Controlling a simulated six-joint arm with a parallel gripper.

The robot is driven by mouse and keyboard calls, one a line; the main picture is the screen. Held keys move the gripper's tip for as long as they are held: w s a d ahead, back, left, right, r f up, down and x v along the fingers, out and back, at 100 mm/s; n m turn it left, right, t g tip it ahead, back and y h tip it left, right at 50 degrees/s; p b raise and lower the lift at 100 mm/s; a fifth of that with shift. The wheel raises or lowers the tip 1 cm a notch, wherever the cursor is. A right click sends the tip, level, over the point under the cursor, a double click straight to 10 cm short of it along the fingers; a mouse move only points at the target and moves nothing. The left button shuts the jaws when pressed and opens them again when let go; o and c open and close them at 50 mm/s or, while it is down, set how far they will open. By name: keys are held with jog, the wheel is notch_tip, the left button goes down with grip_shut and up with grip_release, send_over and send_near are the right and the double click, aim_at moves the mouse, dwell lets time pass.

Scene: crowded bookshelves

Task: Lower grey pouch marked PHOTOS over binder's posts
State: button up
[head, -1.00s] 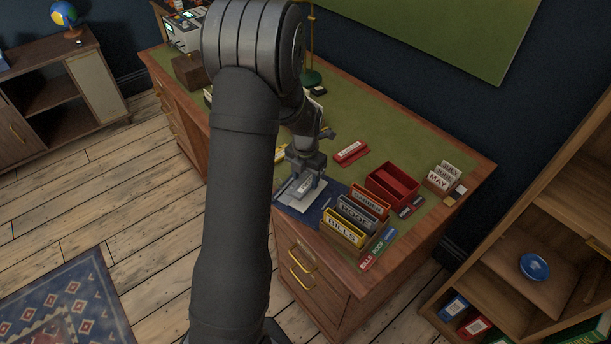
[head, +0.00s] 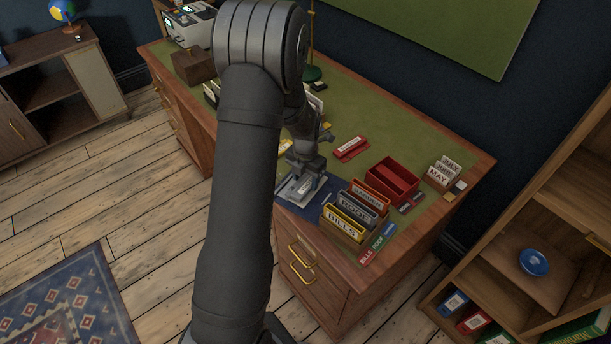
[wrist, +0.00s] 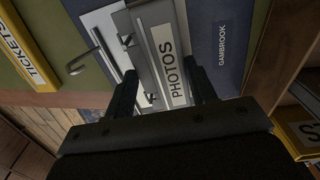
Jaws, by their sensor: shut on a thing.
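My gripper (wrist: 162,75) is shut on the grey pouch marked PHOTOS (wrist: 172,48), which lies between its two fingers. In the head view my gripper (head: 304,170) is low over the open binder at the desk's front edge. The dark blue binder cover marked GAMBROOK (wrist: 228,40) shows to the right of the pouch, with white sheets (wrist: 100,22) to the left. Small metal posts (wrist: 127,40) show along the pouch's left edge. I cannot tell whether they pass through its holes. A bent wire arch (wrist: 86,58) stands to the left.
A yellow TICKETS folder (wrist: 28,50) lies left of the binder. A red labelled pouch (head: 351,148) lies behind. The green desk top (head: 385,125) is clear farther back.

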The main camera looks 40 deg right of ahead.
jog(key=shift+f, duration=0.4)
jog(key=o, duration=1.1)
jog(key=shift+r, duration=3.5)
jog(key=shift+f, duration=3.5)
